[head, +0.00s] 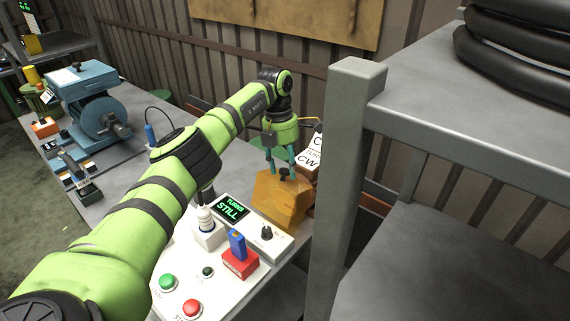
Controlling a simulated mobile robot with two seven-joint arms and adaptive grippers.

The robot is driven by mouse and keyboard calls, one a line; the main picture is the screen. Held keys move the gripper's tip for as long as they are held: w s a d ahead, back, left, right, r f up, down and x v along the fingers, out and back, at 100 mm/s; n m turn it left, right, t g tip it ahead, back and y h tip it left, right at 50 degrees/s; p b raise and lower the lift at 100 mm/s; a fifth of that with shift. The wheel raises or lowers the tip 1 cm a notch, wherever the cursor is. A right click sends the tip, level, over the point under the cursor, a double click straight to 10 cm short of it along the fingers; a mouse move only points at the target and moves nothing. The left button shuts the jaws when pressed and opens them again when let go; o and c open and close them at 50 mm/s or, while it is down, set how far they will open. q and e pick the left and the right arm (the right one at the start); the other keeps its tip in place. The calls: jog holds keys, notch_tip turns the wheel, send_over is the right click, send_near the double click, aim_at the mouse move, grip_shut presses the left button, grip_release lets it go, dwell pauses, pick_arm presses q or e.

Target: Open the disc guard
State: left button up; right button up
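An orange-yellow housing (277,203), which looks like the disc guard, stands on the bench behind the control panel. A small dark knob (284,174) sits on its top. My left gripper (282,170) points down just over this housing. Its two teal fingers are spread apart, with the knob low between them. I cannot tell whether the fingertips touch the housing or the knob. The inside of the housing is hidden, and no disc shows. My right gripper is not in view.
The control panel (188,262) carries a green button (167,283), a red button (191,309), a blue switch on a red base (239,256) and a display (233,208) reading "STILL". A grey shelf post (346,170) stands close right of the housing. A blue grinder-like machine (88,92) stands far left.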

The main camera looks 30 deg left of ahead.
pick_arm(q)
jog(key=shift+s+a+r, duration=0.1)
jog(key=shift+a+r, duration=0.05)
jog(key=shift+r, duration=0.2)
jog(key=r, duration=0.6)
jog(key=shift+a+r, duration=0.35)
jog(key=shift+r, duration=0.05)
